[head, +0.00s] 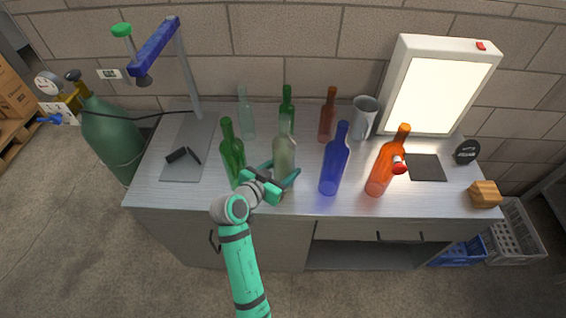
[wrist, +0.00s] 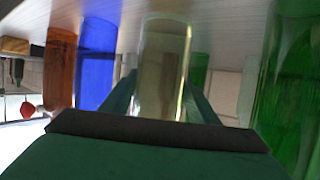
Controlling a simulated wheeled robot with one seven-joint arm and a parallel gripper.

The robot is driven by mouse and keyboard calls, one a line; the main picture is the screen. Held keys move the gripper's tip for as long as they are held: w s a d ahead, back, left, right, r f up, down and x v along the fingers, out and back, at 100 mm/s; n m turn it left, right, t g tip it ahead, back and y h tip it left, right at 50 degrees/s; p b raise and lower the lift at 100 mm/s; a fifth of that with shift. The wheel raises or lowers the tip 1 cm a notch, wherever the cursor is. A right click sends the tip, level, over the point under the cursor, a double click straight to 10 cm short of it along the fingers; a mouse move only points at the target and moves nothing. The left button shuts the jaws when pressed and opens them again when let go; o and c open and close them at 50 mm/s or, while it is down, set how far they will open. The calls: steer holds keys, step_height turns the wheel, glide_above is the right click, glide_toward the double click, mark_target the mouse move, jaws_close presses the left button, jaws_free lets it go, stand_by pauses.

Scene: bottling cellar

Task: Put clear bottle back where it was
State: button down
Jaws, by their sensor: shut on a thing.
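The clear bottle (head: 284,155) is upright between the fingers of my gripper (head: 279,184), which is shut on its lower part near the front of the counter. My gripper hides part of the bottle's lower end, and I cannot tell whether its base touches the counter. In the wrist view, the clear bottle (wrist: 163,75) fills the space between the two green fingers (wrist: 160,100). A green bottle (head: 232,155) stands close on the left and a blue bottle (head: 334,165) on the right.
An orange bottle (head: 385,167) stands right of the blue one. Behind are a pale bottle (head: 247,118), a dark green bottle (head: 287,103), a brown-red bottle (head: 327,118) and a grey jug (head: 363,118). A lit panel (head: 434,92) and dark mat (head: 427,168) are at right.

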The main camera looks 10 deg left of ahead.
steer(key=shift+d+f, duration=0.15)
steer(key=shift+f, duration=0.35)
steer(key=shift+f, duration=0.1)
steer(key=c, duration=0.7)
jaws_free()
steer(key=shift+f, duration=0.15)
